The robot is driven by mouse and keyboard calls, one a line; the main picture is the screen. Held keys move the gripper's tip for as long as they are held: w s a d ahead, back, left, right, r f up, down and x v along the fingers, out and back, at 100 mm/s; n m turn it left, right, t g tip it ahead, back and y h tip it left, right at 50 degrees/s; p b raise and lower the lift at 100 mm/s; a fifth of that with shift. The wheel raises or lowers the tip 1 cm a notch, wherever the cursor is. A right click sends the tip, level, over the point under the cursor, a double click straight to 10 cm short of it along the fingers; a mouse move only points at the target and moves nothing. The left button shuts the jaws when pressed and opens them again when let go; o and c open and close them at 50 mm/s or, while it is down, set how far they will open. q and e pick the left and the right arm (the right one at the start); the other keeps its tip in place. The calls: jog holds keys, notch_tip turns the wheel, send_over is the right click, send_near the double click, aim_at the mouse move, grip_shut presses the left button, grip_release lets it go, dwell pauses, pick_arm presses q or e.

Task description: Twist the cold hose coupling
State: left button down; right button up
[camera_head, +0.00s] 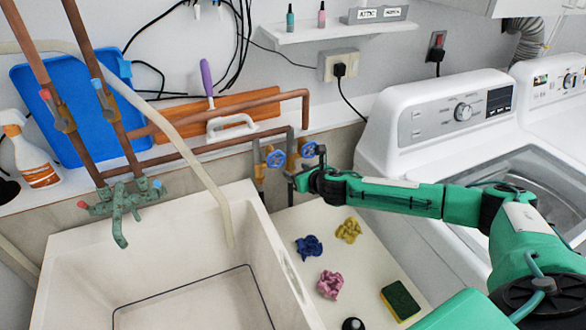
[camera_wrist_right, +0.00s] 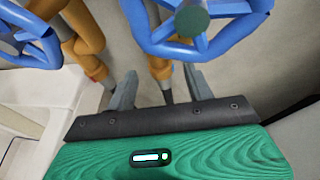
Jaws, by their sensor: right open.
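Two blue valve handles, the left (camera_head: 275,158) and the right (camera_head: 308,149), stand on pipes at the wall behind the sink. In the right wrist view the nearer blue handle (camera_wrist_right: 222,42) hangs above my fingers. Below it a brass-coloured coupling (camera_wrist_right: 160,69) leads to a dark hose end (camera_wrist_right: 167,96). My right gripper (camera_head: 299,181) is at the right valve, and in the wrist view its open fingers (camera_wrist_right: 160,90) stand on either side of the coupling and hose. I cannot tell whether they touch it. No label marks which coupling is cold. My left gripper is out of view.
A white sink (camera_head: 180,285) with a green faucet (camera_head: 122,205) lies at left. A beige hose (camera_head: 180,140) and copper pipes (camera_head: 290,94) cross the wall. A washer (camera_head: 440,120) stands at right. Small cloths and a sponge (camera_head: 401,300) lie on the surface below my right arm.

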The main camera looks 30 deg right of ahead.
aim_at(292, 169)
jog(key=shift+x, duration=1.65)
jog(key=shift+c, duration=0.2)
jog(key=c, duration=0.9)
